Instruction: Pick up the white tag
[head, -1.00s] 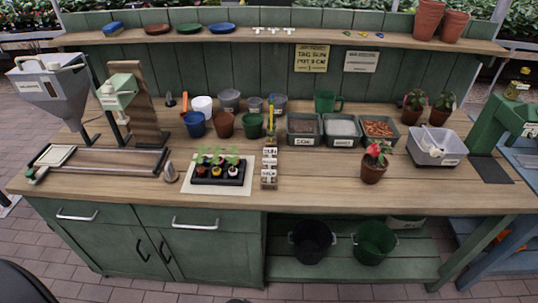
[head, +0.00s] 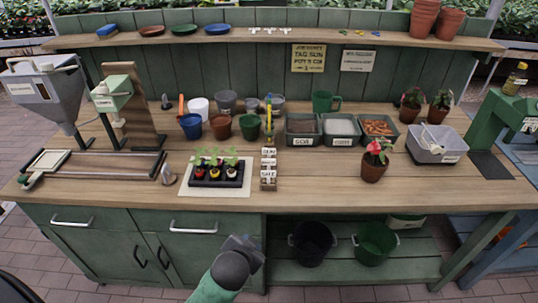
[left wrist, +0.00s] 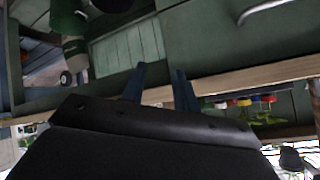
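A row of small white T-shaped tags (head: 270,30) stands on the upper shelf, left of the yellow sign. A wooden rack (head: 268,184) on the bench top has small white lettered labels. My left gripper (head: 246,246) is low in front of the bench's front edge, below the rack and far from the shelf. In the left wrist view its two fingers (left wrist: 158,78) are apart with nothing visible between them. No tag is recognisable in that view. My right gripper is not in view.
A seedling tray (head: 217,182) sits left of the rack. Several pots and filled bins (head: 303,130) line the bench's back. A flowering plant pot (head: 374,167) stands to the right. The bench top (head: 310,185) right of the rack is clear.

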